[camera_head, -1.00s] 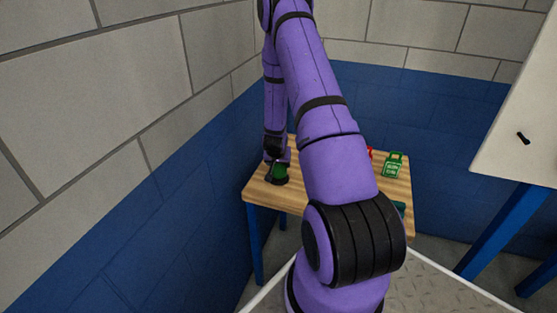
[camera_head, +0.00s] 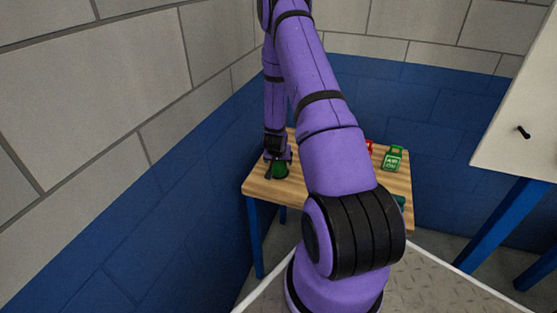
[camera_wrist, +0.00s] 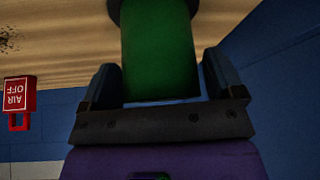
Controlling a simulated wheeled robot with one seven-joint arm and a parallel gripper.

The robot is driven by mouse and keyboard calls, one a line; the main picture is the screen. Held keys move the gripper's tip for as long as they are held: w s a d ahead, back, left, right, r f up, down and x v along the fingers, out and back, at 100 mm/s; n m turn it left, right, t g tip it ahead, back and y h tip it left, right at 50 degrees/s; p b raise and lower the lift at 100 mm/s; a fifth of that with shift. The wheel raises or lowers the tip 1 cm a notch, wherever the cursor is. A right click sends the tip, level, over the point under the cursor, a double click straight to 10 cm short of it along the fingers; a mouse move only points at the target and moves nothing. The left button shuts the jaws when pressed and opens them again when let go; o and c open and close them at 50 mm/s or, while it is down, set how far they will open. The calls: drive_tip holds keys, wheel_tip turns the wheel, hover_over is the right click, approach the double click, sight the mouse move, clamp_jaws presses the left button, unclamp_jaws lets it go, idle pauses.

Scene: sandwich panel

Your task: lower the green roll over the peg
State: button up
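The green roll (camera_wrist: 160,55) stands between the two fingers of my gripper (camera_wrist: 162,72) in the wrist view. A dark round rim (camera_wrist: 200,6) shows at the roll's far end, by the wooden table top. In the head view the roll (camera_head: 278,170) is small and upright under my gripper (camera_head: 278,163), at the left side of the table. The peg cannot be made out, so I cannot tell how far the roll sits over it.
The wooden table (camera_head: 262,190) stands by the blue wall. A green "AIR ON" tag (camera_head: 394,159) and a partly hidden red tag (camera_head: 369,146) lie toward its right side. The red "AIR OFF" tag also shows in the wrist view (camera_wrist: 18,95). A white panel (camera_head: 525,110) stands at right.

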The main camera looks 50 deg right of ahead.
drive_tip(key=shift+o, duration=0.8)
drive_tip(key=shift+r, duration=0.1)
drive_tip(key=v, duration=1)
drive_tip(key=shift+r, duration=0.25)
drive_tip(key=shift+s+a, duration=0.1)
